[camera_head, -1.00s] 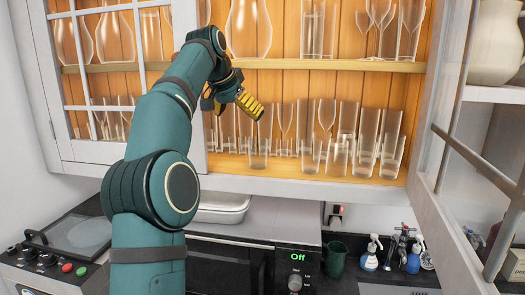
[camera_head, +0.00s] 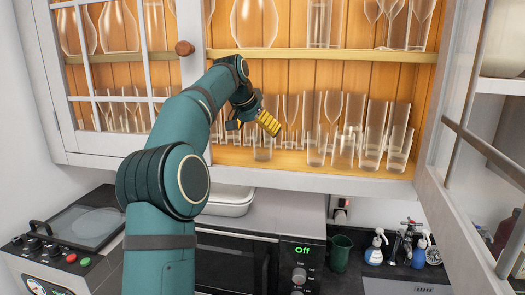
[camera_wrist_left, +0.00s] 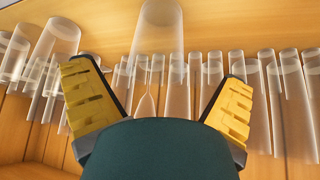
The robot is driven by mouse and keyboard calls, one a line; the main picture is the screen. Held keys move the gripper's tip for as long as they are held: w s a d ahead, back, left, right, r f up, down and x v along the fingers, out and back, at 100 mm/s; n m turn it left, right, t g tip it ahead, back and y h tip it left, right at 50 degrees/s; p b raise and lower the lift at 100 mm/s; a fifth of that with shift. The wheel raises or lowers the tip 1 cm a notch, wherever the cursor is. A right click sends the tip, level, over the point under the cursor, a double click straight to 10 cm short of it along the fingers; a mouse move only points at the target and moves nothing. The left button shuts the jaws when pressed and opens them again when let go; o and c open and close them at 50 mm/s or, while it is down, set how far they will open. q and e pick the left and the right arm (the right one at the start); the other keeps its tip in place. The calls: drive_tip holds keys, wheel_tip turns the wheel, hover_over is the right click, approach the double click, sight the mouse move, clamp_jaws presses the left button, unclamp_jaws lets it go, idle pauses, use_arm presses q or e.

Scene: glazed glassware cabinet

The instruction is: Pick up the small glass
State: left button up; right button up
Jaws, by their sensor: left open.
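A small clear glass (camera_head: 263,149) stands upright at the front of the cabinet's lower shelf. My left gripper (camera_head: 254,123) is open and empty, just above and in front of it. In the left wrist view a clear glass (camera_wrist_left: 158,32) shows large between the yellow-padded fingers (camera_wrist_left: 157,85), beyond their tips and apart from them; it seems to be the same glass. Part of the small glass is hidden behind a finger in the head view. My right gripper is not in view.
Taller glasses (camera_head: 372,135) and stemware stand close by to the right and behind. An upper shelf (camera_head: 330,55) with vases and glasses hangs above my gripper. The left glazed door (camera_head: 120,145) is beside my arm; an open door (camera_head: 468,180) is at right.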

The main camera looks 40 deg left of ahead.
sight(263, 138)
use_arm(q)
drive_tip(key=x, duration=0.4)
drive_tip(key=shift+w+d+f, duration=0.15)
drive_tip(key=shift+f, duration=0.05)
drive_tip(key=c, duration=1.4)
drive_tip(key=shift+r, duration=0.2)
